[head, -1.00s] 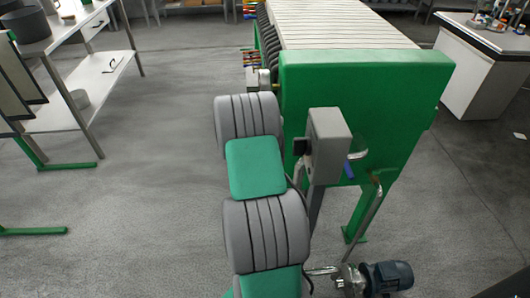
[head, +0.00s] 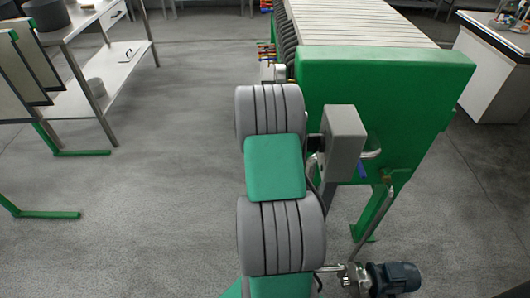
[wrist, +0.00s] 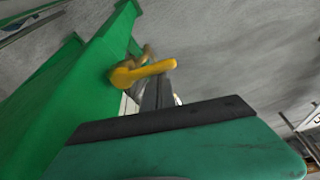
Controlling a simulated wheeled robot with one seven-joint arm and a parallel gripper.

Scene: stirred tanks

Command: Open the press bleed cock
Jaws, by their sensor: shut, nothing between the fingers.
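A yellow lever handle (wrist: 143,74), which looks like the bleed cock's, shows in the wrist view beside the green press frame (wrist: 82,85). A small brass-coloured fitting (wrist: 148,51) shows just behind it. My gripper (wrist: 158,85) points up from the lower middle of that view. In the head view the press (head: 385,85) stands right of my arm, and the gripper and yellow lever are hidden there.
A grey box (head: 342,140) and a blue lever (head: 363,170) sit at the press's near end. A pump motor (head: 393,278) is on the floor below. A steel shelf (head: 125,52) stands at the left. The floor between is clear.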

